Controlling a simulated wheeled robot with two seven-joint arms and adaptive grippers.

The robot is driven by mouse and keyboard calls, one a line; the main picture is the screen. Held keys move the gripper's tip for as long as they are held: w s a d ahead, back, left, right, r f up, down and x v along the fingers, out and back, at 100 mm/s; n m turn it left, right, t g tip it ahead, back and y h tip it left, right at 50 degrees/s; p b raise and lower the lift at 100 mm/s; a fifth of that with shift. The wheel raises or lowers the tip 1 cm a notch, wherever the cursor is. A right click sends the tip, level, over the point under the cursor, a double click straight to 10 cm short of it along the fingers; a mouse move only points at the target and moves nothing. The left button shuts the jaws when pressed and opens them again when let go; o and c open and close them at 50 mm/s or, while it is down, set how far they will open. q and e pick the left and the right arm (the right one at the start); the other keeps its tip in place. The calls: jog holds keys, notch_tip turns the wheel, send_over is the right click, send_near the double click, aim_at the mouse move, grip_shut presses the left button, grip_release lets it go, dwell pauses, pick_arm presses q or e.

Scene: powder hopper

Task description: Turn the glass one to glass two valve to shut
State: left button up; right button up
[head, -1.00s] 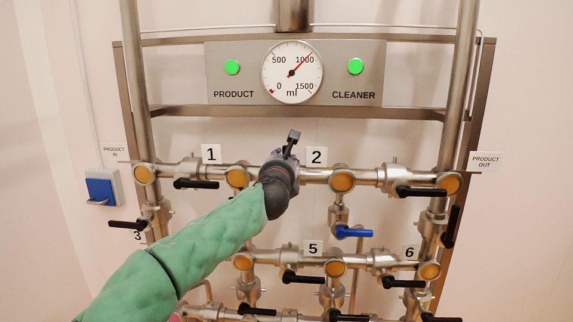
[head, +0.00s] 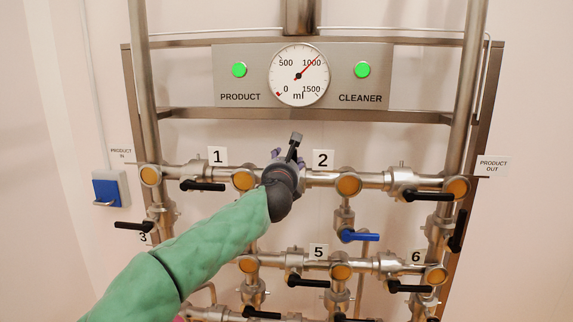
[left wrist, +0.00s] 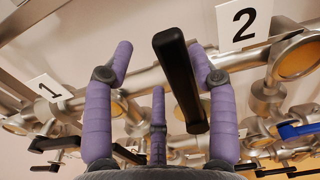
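The valve between signs 1 and 2 on the upper pipe has a black handle (head: 295,145) that sticks up and out, slightly tilted. It also shows in the left wrist view (left wrist: 181,78). My left gripper (head: 288,160) is at this valve and hides most of its body. In the left wrist view its purple fingers (left wrist: 163,78) are open and spread, with the handle between the left and right fingers. The handle is nearer the right finger, and a gap shows on its left. I cannot tell whether any finger touches it. My right gripper is not in view.
Other black handles flank it on the upper pipe, at left (head: 203,186) and right (head: 428,196). A blue handle (head: 360,236) hangs below right. More valves fill the lower pipe (head: 312,266). A gauge (head: 298,75) sits above, between two green lamps. Bare wall lies behind.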

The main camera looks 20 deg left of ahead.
pick_arm(q)
jog(key=v, duration=1.2)
